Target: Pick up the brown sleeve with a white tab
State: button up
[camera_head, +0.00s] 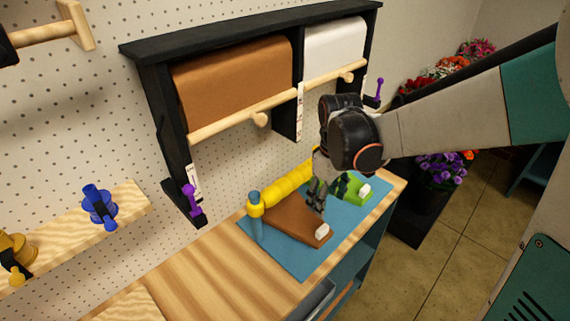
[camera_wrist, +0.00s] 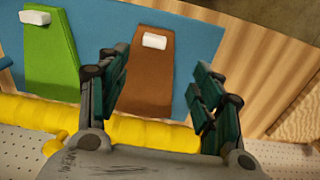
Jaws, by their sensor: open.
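The brown sleeve (camera_head: 296,222) lies flat on a blue mat (camera_head: 275,247) on the wooden bench, its white tab (camera_head: 322,233) at the near end. In the wrist view the brown sleeve (camera_wrist: 148,75) shows between my fingers, with its white tab (camera_wrist: 155,41) towards the top. My gripper (camera_head: 318,198) is open and empty, close over the sleeve in the head view. In the wrist view my gripper (camera_wrist: 160,95) has its two finger sets spread on either side. I cannot tell the exact height above the sleeve. The sleeve's far end is partly hidden.
A green sleeve (camera_head: 353,190) with a white tab lies beside the brown one. A black rack with brown and white paper rolls (camera_head: 235,85) hangs above. The bench's left part (camera_head: 190,275) is clear.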

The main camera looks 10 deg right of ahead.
jog(key=f, duration=0.1)
jog(key=b, duration=0.2)
send_over(322, 227)
jog(key=s, duration=0.1)
notch_tip(322, 227, down, 8)
jog(key=shift+a, duration=0.1)
jog(key=f+b, duration=0.1)
jog(key=f, duration=0.1)
jog(key=w+f+b, duration=0.1)
jog(key=f, duration=0.2)
jog(key=shift+f, duration=0.1)
jog(key=c, duration=1)
